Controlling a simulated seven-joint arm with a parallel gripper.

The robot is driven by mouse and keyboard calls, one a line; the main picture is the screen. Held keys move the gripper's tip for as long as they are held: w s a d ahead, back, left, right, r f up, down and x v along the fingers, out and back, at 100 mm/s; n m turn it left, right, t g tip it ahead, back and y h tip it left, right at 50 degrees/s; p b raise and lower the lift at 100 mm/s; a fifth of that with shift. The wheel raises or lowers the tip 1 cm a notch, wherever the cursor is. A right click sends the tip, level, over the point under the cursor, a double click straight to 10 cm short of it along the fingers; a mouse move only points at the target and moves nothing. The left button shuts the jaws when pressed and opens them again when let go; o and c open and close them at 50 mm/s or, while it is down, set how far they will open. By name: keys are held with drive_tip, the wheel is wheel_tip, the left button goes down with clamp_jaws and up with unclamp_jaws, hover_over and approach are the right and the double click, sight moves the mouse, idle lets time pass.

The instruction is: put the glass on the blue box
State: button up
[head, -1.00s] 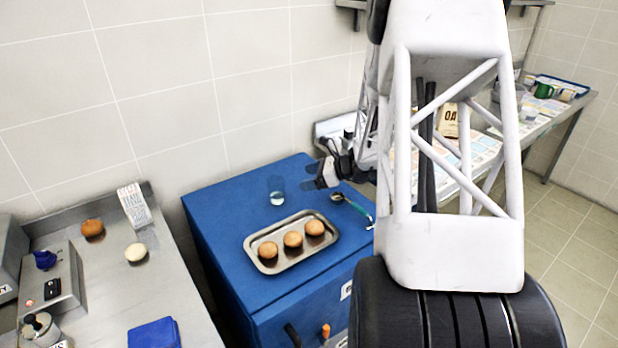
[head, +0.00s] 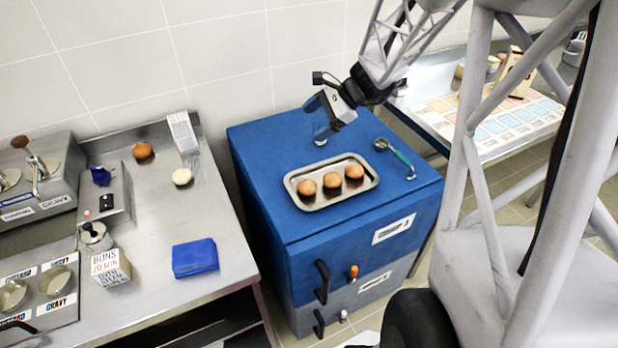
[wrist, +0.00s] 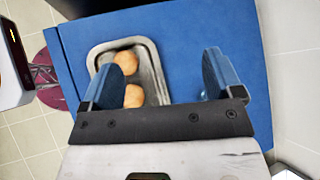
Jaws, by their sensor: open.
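The clear glass (head: 321,131) stands near the back of the blue cabinet top, behind the metal tray. It is partly hidden by my gripper (head: 322,116) in the head view. My gripper is open, its fingers at or just above the glass; I cannot tell whether they touch it. In the wrist view my gripper (wrist: 165,75) shows two spread blue-grey fingers with no glass visible between them. A small blue box (head: 195,258) lies on the steel counter at the left, apart from the gripper.
The counter (head: 150,230) holds a bun, an egg-like white item, cartons and appliances. Bare counter surrounds the small box. A gap separates counter and cabinet.

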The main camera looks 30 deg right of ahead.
drive_tip(key=s+a+r+n+h, duration=0.3)
drive_tip(key=s+a+n, duration=0.2)
drive_tip(key=s, duration=0.3)
drive_tip(key=s+a+r+n+g+h, duration=0.1)
drive_tip(key=s+a+r+n+h, duration=0.2)
drive_tip(key=s+a+n, duration=0.2)
drive_tip(key=s+a+r+n+h, duration=0.3)
drive_tip(key=s+a+n, duration=0.2)
drive_tip(key=s, duration=0.8)
drive_tip(key=n, duration=0.2)
drive_tip(key=shift+s+n, duration=0.15)
drive_tip(key=shift+n, duration=0.25)
